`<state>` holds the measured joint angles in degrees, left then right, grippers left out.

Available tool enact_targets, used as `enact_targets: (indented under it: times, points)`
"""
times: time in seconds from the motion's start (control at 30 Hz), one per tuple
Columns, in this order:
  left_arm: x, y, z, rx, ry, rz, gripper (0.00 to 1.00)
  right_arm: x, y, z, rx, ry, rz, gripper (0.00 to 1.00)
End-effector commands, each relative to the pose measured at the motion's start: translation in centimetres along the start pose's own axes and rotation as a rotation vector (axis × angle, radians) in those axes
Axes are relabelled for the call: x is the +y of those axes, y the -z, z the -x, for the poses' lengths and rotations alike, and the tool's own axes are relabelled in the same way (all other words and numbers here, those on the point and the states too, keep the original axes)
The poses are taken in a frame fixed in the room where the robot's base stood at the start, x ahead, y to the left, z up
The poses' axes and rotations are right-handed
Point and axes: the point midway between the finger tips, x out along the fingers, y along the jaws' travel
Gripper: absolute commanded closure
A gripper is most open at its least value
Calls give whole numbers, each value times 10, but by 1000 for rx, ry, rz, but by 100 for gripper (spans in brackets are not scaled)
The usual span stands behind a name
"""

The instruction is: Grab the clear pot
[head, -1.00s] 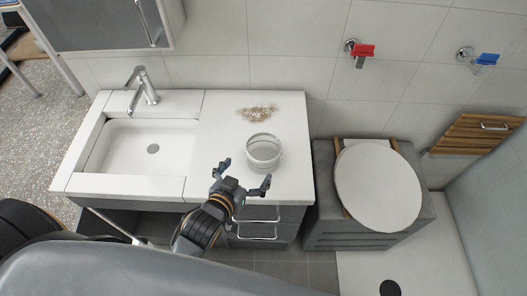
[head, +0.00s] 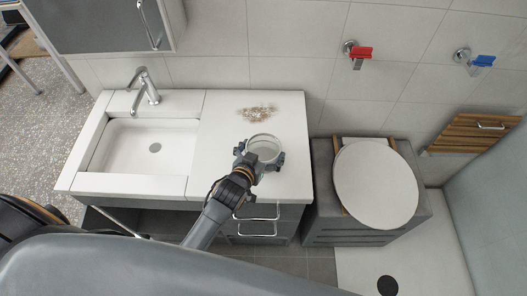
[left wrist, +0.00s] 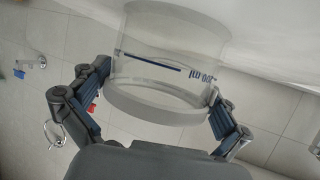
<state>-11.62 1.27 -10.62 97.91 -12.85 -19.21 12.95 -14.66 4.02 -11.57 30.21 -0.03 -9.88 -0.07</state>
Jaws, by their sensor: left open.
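The clear pot (head: 264,146) is a round see-through container standing on the white counter to the right of the sink. In the left wrist view the clear pot (left wrist: 166,62) shows blue markings on its side. My left gripper (head: 260,157) reaches it from the front. Its two fingers are on either side of the pot, and it is open. In the left wrist view the left gripper (left wrist: 155,95) has its fingers beside the pot's left and right walls; whether they touch it I cannot tell. My right gripper is not in view.
Small brown crumbs (head: 258,112) lie on the counter behind the pot. The sink basin (head: 138,145) with a chrome faucet (head: 143,84) is to the left. A toilet with a round white lid (head: 376,185) stands right of the counter. Drawer handles (head: 257,212) stick out below the counter.

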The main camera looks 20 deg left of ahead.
Motion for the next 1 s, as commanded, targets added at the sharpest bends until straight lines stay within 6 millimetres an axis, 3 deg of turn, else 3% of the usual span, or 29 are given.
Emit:
enact_targets:
  times: [0.1, 0.13, 0.3, 0.4, 0.77, 1.0]
  points:
    - [0, 0, 0, 0, 0, 0, 0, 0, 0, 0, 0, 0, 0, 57]
    - [0, 0, 0, 0, 0, 0, 4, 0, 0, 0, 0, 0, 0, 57]
    - [0, 0, 0, 0, 0, 0, 39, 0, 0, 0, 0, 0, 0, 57]
    - [0, 1, 0, 2, 0, 0, 55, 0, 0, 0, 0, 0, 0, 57]
    - [0, 5, 2, 3, 0, -1, 55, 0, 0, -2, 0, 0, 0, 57]
    - [0, 32, 14, 8, -1, -1, 55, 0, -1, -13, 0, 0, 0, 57]
